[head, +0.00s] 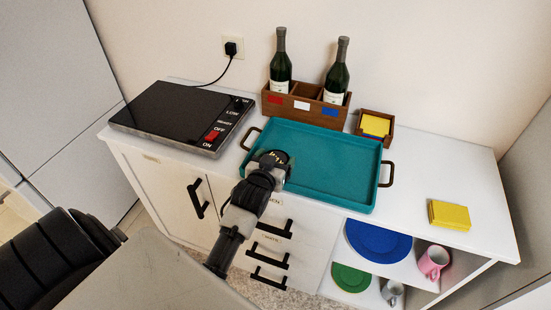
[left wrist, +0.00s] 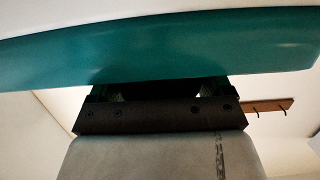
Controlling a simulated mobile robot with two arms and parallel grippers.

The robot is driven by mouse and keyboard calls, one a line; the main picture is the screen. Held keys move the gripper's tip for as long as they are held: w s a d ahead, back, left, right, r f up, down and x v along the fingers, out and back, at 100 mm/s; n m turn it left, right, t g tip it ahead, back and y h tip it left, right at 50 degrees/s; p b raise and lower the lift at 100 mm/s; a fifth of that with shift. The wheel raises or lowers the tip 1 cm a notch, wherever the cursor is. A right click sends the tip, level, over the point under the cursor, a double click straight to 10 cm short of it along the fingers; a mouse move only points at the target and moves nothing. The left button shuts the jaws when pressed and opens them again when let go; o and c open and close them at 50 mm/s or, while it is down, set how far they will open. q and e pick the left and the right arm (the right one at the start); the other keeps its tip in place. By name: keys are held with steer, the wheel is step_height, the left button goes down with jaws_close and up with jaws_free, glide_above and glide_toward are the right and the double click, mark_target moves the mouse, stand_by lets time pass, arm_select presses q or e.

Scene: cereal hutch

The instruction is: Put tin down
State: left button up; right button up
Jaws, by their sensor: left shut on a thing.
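My left gripper (head: 274,158) reaches over the near left corner of the teal tray (head: 335,141) on the white counter. It is shut on a small dark round thing with yellowish marks, seemingly the tin (head: 279,155), mostly hidden by the gripper. I cannot tell whether the tin touches the tray. In the left wrist view, a broad teal band crosses in front of my left gripper (left wrist: 160,92) and hides the fingertips; the tin cannot be made out there. My right gripper is not in view.
A black hotplate (head: 180,112) lies left of the tray. A wooden crate (head: 305,105) with two bottles and a small box with yellow napkins (head: 375,126) stand behind it. A yellow packet (head: 449,214) lies right. The tray's middle is empty.

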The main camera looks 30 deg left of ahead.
arm_select(q)
steer(key=o, duration=0.8)
steer(key=shift+r, duration=0.2)
steer(key=r+v, duration=0.1)
steer(key=v, duration=1.1)
steer(key=s+d+f+m+g+h, duration=0.1)
steer(key=s+d+f+g, duration=0.1)
steer(key=f, duration=0.8)
steer(key=s+d+f+m+g+h, duration=0.1)
steer(key=s+d+f+g, duration=0.15)
steer(key=f, duration=0.85)
steer(key=s+d+f+m+g+h, duration=0.1)
steer(key=d+f+g+h, duration=0.1)
steer(key=f, duration=0.8)
steer(key=s+f+g, duration=0.2)
steer(key=s+f, duration=0.4)
steer(key=s, duration=0.3)
steer(key=s+f+m+g, duration=0.1)
steer(key=s+f+g, duration=0.2)
steer(key=s+f, duration=0.4)
steer(key=s+f+m+g, duration=0.1)
steer(key=s+f+g, duration=0.1)
steer(key=s+f, duration=0.4)
steer(key=shift+s+a+f+g, duration=0.15)
steer(key=shift+s+g, duration=0.05)
steer(key=shift+s, duration=1.25)
steer(key=shift+s+a+f+g, duration=0.15)
steer(key=shift+s, duration=1.3)
